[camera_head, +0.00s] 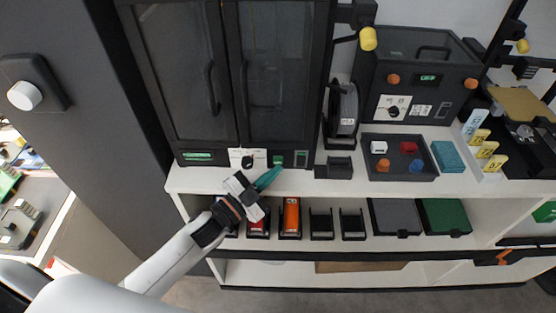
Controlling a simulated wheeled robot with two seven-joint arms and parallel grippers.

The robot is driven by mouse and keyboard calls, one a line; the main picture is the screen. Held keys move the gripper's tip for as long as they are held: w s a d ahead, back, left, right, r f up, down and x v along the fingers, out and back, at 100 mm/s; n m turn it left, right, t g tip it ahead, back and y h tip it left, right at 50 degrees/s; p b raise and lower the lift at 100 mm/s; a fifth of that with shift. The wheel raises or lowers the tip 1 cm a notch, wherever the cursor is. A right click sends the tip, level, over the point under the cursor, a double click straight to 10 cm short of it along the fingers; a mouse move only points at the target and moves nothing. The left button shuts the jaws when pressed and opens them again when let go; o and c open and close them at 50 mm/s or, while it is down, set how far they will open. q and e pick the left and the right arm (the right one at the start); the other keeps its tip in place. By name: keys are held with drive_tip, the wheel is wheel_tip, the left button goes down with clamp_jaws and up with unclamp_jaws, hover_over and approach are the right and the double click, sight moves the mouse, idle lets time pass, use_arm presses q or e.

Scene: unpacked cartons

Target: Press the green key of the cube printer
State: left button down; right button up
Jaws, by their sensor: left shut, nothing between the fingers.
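A large dark cabinet with two glass doors (231,75), which looks like the cube printer, stands on the white shelf. A small green key (278,160) is on its lower front strip, between a white plate with a black knob (248,161) and a small panel (301,158). My left gripper (278,171) comes in from the lower left. Its teal fingers are shut and empty, with the tips just below the green key. I cannot tell whether they touch it. My right gripper is not in view.
A spool (343,110) and a dark box machine with orange knobs (417,75) stand to the right. A black tray (399,173) holds small coloured pieces. Bins, including an orange one (291,216), sit on the lower shelf beneath my gripper.

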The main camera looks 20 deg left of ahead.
use_arm(q)
drive_tip(key=shift+s, duration=0.25)
drive_tip(key=s, duration=0.1)
drive_tip(key=s+d, duration=0.1)
drive_tip(key=s, duration=0.1)
drive_tip(key=s+p, duration=0.1)
drive_tip(key=shift+s+d, duration=0.25)
drive_tip(key=shift+s, duration=0.15)
idle(0.9)
